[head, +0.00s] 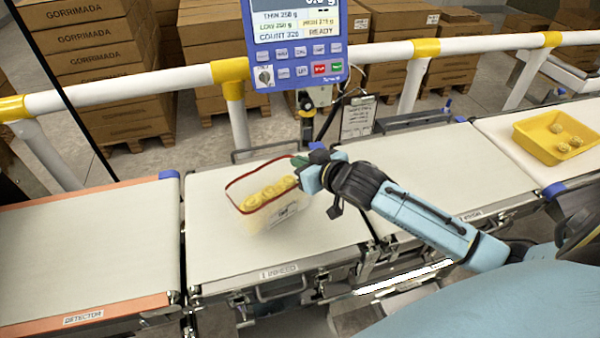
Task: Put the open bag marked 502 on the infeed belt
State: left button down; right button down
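An open clear bag (252,222) with a red rim and several yellow pieces inside is over the middle of the infeed belt (212,262). It looks roughly upright, and its base seems to be at the belt surface, though I cannot tell whether it bears on it. A printed label shows on its front, too small to read. My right gripper (303,168) is at the right end of the bag's red rim, reaching in from the right. Its fingertips are partly hidden and small, so I cannot tell whether they are closed on the rim. My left gripper is out of view.
The detector belt (90,245) at left is empty. The belt to the right (455,160) is bare beyond my arm. A yellow tray (535,145) with a few pieces stands at far right. A blue weigher display (295,45) and a white-yellow rail (150,85) stand behind.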

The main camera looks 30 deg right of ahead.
aim_at(289, 167)
jog(key=shift+f, duration=1.5)
jog(key=c, duration=1.7)
grip_release()
jog(key=shift+s, duration=0.15)
jog(key=v, duration=1.1)
jog(key=shift+s+r+p, duration=0.3)
jog(key=shift+p, duration=0.1)
